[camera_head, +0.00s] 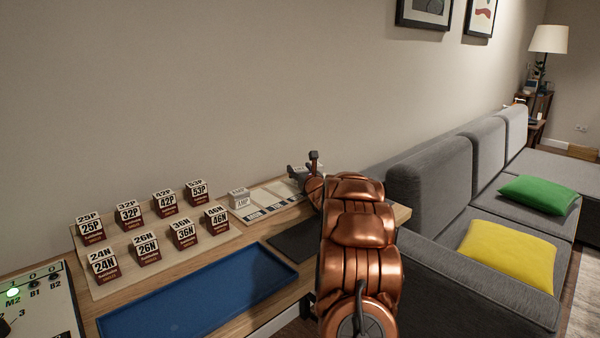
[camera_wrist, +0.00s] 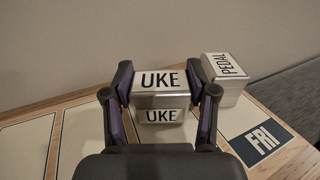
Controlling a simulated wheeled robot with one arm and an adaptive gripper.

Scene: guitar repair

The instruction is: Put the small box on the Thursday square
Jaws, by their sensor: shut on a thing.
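A small silver box (camera_wrist: 160,78) with a white UKE label on its top and front sits between my fingers in the wrist view. My gripper (camera_wrist: 159,86) is shut on it, one dark finger pad against each side. It is over the day board (camera_wrist: 82,135), whose pale squares run along the wall. The FRI square (camera_wrist: 262,140) shows its dark label to the right. The square just left of FRI is mostly hidden by my gripper, and no Thursday label is readable. Whether the box touches the board is unclear. In the head view my gripper (camera_head: 303,177) is at the board's far end.
A PEDAL box (camera_wrist: 226,78) stands close right of the held box. Another small pale box (camera_head: 240,199) stands at the board's near end. Several labelled boxes (camera_head: 147,249) stand on a stepped rack to the left. A blue tray (camera_head: 200,300) lies in front.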

